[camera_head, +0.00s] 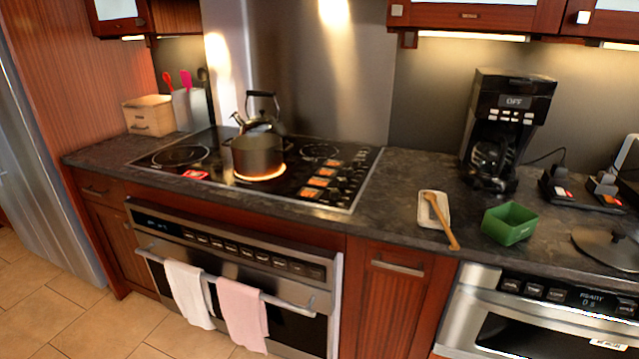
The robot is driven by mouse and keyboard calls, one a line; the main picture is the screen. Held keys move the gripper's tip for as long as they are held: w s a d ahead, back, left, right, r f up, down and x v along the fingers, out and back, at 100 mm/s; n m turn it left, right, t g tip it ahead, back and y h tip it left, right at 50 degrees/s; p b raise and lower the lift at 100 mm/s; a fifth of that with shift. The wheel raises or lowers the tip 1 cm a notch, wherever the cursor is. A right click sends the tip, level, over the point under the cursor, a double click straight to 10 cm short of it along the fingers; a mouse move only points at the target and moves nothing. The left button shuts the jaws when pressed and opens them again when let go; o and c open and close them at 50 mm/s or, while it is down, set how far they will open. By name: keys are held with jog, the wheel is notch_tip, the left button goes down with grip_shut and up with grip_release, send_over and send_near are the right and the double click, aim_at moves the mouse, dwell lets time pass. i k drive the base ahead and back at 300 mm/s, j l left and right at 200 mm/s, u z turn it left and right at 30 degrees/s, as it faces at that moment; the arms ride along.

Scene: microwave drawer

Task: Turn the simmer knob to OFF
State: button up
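The black cooktop (215,165) is set into the dark stone counter. A group of small dark knobs (345,180) runs along its right side, next to several lit orange panels (318,182). The labels are too small to read, so I cannot tell which knob is the simmer knob or how it is turned. A dark pot (257,156) stands on a burner with a glowing orange ring (262,177). A kettle (262,115) shows behind the pot, partly hidden by it. A small red light (195,174) glows at the cooktop's front left. My gripper is not in view.
Below the cooktop is an oven (240,262) with two towels on its handle. To the right are a wooden spoon on a spoon rest (424,209), a green box (509,223), a coffee maker (490,130) and a dark lid (607,246). The tiled floor (95,310) in front is clear.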

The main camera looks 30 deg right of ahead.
aim_at(342, 182)
jog(key=i+l+z, duration=0.1)
jog(key=i+z, duration=0.15)
jog(key=i, duration=0.25)
jog(key=i+z, duration=0.25)
jog(key=i, duration=0.2)
